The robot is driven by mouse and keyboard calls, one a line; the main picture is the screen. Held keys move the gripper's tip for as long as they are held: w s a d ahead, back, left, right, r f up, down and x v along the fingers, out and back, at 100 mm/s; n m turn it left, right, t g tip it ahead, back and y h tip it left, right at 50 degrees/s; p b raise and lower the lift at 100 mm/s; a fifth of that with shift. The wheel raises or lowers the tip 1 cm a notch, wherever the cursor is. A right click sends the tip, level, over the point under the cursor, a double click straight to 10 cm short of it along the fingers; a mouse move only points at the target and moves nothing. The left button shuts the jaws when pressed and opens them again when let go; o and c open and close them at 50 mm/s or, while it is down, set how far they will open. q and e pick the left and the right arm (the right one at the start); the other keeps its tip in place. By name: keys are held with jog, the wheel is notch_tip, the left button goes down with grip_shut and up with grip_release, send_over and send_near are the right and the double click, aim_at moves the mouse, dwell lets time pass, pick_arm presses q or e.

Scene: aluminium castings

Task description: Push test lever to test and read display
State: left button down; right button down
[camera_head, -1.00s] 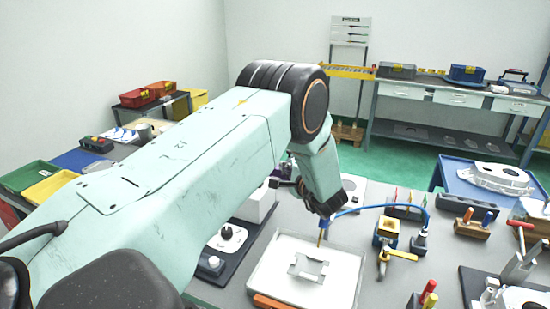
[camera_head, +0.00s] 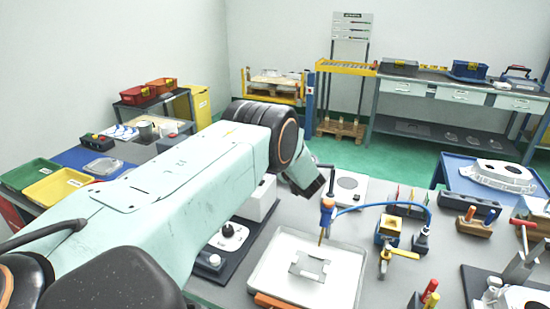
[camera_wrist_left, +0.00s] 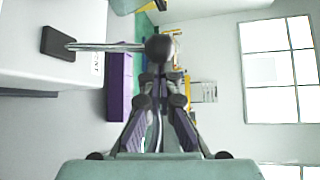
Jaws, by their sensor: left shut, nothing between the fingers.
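In the left wrist view a lever with a black ball knob (camera_wrist_left: 160,47) has a bright metal rod and a dark base (camera_wrist_left: 58,43) on a white housing (camera_wrist_left: 60,75). My left gripper (camera_wrist_left: 160,88) is shut and empty, its fingertips pointing at the knob. The knob overlaps the tips' line of sight, so I cannot tell whether they touch. No display face is visible. In the head view my left arm hides its fingers and the lever; a white housing (camera_head: 258,207) shows partly behind the arm.

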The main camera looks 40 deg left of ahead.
pick_arm(q)
jog(key=shift+s+a+r, duration=0.1)
jog(key=shift+s+r, duration=0.1)
jog(key=shift+w+f, duration=0.1)
jog(key=shift+w, duration=0.05)
